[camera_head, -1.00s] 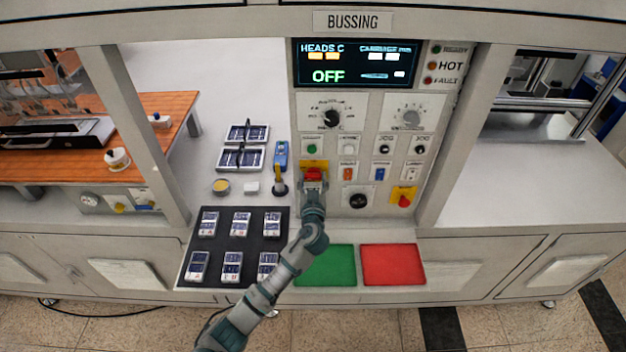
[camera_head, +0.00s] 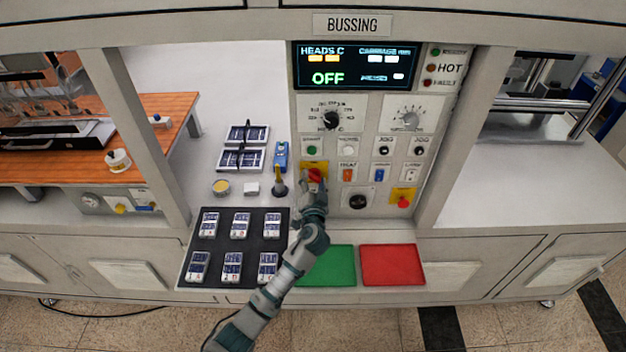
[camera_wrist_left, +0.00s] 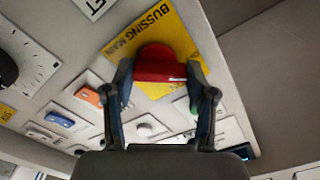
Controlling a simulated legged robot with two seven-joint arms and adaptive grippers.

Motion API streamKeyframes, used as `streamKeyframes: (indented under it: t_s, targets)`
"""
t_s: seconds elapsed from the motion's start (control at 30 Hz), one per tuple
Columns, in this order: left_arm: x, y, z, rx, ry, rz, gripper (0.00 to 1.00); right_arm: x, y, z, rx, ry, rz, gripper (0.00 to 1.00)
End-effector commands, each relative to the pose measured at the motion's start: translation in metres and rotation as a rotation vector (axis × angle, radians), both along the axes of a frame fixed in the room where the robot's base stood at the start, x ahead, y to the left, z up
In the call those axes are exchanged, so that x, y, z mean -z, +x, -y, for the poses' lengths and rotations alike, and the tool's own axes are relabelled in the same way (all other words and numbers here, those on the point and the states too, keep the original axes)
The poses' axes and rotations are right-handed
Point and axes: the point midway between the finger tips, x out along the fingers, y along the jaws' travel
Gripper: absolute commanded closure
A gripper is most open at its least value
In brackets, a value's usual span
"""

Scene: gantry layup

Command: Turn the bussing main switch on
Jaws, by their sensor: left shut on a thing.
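The bussing main switch is a red knob (camera_head: 315,175) on a yellow plate (camera_head: 313,165) at the lower left of the control panel. In the left wrist view the red knob (camera_wrist_left: 160,64) sits between my two fingers, before a yellow plate (camera_wrist_left: 183,30) lettered "BUSSING MAIN". My left gripper (camera_head: 314,187) is shut on the knob; in the left wrist view the gripper (camera_wrist_left: 160,80) has a finger on each side of it. The display (camera_head: 356,64) above reads "OFF". My right gripper is not in view.
Another red knob on yellow (camera_head: 403,198) is at the panel's lower right. A black tray (camera_head: 237,276) of small modules, a green pad (camera_head: 335,265) and a red pad (camera_head: 393,265) lie in front. A blue-and-yellow tool (camera_head: 280,180) stands close left of my gripper.

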Motion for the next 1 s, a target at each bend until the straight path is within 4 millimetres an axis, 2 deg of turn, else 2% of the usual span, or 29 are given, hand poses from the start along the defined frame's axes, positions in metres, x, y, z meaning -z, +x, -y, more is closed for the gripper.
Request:
streamKeyframes:
  t_s: [0.6, 1.0]
  targets:
    - [-0.001, 0.000, 0.004, 0.005, 0.579, 0.001, 0.79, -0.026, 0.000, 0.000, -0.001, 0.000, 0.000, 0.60]
    - [0.001, 0.000, 0.005, 0.004, 0.846, 0.000, 0.79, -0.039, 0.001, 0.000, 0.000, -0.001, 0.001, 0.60]
